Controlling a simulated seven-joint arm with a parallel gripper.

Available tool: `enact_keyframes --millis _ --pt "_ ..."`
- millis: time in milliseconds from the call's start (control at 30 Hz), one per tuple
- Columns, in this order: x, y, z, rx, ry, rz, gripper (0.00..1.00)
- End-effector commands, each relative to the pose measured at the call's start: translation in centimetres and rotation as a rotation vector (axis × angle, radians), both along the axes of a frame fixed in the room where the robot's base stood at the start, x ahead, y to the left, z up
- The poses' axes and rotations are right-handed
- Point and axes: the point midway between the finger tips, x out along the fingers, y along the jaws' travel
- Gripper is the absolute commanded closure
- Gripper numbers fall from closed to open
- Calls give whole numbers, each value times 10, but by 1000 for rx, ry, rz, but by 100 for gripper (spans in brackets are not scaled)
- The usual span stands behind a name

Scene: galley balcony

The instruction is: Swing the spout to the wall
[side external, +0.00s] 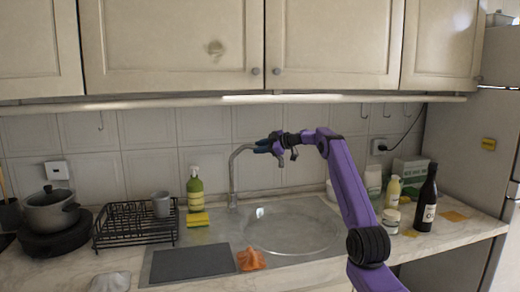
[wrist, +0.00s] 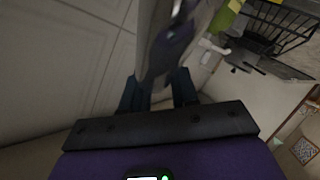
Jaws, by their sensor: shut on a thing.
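The grey metal spout (side external: 233,178) rises from the back edge of the sink (side external: 290,232) and curves over at the top to the right. My gripper (side external: 262,146) is at the spout's outer end, above the sink and in front of the tiled wall (side external: 210,132). In the wrist view the spout (wrist: 158,45) runs between the two dark fingers of my gripper (wrist: 157,92), which are shut on it. The spout's tip is hidden by the fingers.
Left of the spout stand a green bottle (side external: 195,190), a yellow sponge (side external: 197,219) and a black dish rack (side external: 135,224) with a cup. Several bottles, including a dark one (side external: 426,200), stand at the right. Cabinets (side external: 335,45) hang above.

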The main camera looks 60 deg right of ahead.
Motion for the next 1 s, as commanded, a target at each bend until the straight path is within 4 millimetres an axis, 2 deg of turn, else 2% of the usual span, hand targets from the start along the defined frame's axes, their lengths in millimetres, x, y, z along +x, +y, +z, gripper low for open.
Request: enact_keyframes --millis 100,767,800,833,1000 --pt "5 -1 4 -5 -9 31 100" --pt "4 -5 3 -6 -1 82 100" --pt "4 -5 3 -6 -1 82 62" --pt "4 -5 3 -6 -1 82 52" --pt "3 -6 2 -5 1 79 51"
